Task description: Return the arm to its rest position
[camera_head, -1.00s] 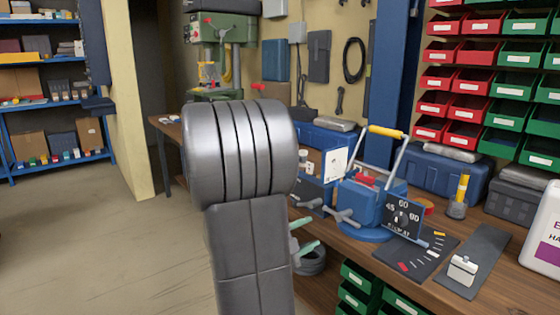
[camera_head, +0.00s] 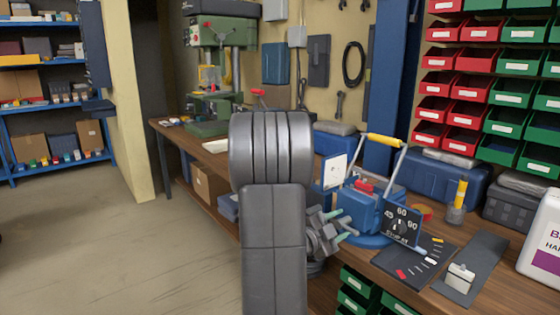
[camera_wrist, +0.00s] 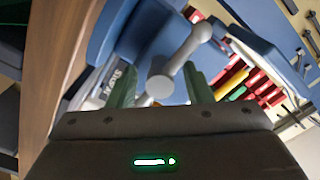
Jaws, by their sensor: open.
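My gripper (camera_head: 338,226) is at the bench's front edge, in front of the blue machine (camera_head: 367,209), with its green fingertips spread. In the wrist view my gripper (camera_wrist: 160,88) has its two green fingers apart. A grey lever with a ball end (camera_wrist: 191,45) shows between and beyond them; I cannot tell whether they touch it. My arm's large grey link stands in the middle of the head view and hides part of the bench.
The machine has a raised yellow handle (camera_head: 386,139) and an angle dial (camera_head: 401,227). A dark board (camera_head: 414,262), a grey strip with a small metal block (camera_head: 461,272) and a white jug (camera_head: 543,235) lie to the right. Open floor (camera_head: 100,240) is at left.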

